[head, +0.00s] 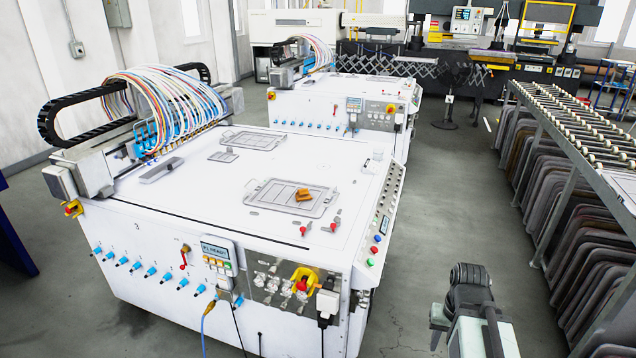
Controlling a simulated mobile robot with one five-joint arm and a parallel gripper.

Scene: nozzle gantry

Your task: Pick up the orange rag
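The orange rag (303,194) is a small, crumpled orange-brown piece. It lies on a flat grey framed tray (268,191) on the white top of the nearest machine, towards the right side. Part of my arm shows at the bottom right, in front of the floor and well apart from the rag. Its end is too unclear to make out the fingers. Nothing touches the rag from above.
The nearest white machine (190,235) carries a hose gantry (165,110) at its back left and red-tipped fittings (333,226) near the rag. A second white machine (340,100) stands behind. A roller rack (575,130) stands right. Grey floor (450,210) between is clear.

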